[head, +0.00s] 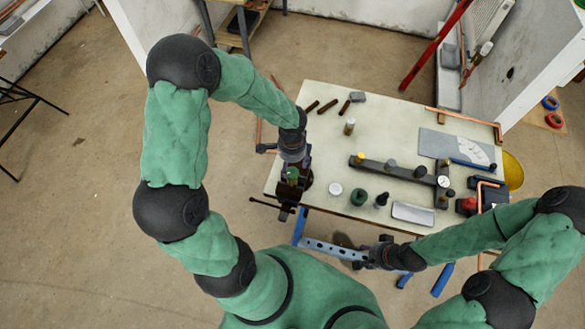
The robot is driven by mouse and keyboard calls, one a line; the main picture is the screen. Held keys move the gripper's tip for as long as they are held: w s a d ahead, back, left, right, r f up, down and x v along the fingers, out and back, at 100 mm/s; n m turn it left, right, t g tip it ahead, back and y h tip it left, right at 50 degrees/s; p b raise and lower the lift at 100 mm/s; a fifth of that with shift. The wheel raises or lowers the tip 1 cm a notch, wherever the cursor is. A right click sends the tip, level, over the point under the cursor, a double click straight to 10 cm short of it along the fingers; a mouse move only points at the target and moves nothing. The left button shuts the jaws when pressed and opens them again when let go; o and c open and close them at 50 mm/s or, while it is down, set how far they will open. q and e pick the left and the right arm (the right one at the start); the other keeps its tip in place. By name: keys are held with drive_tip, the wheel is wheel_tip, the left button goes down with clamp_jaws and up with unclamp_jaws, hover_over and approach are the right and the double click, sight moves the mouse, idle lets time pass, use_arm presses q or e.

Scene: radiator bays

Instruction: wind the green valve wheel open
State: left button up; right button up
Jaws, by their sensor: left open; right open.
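A small green round part (292,174), which looks like the valve wheel, sits at a dark vise (296,190) on the table's front left corner. My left gripper (292,159) comes down from above, right over the green part; it is open. It partly hides the green part, and I cannot tell whether they touch. A darker green round piece (358,197) stands on the table to the right. My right gripper (369,257) is open and low in front of the table's front edge, away from the green part.
A blue perforated beam (332,249) lies below the front edge.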

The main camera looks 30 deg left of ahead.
sight(292, 172)
use_arm(q)
drive_tip(key=shift+r+m+p, duration=0.1)
drive_tip(key=shift+m+p, duration=0.35)
drive_tip(key=shift+m, duration=1.05)
drive_tip(key=shift+f+b, duration=2.4)
drive_tip(key=shift+f, duration=0.2)
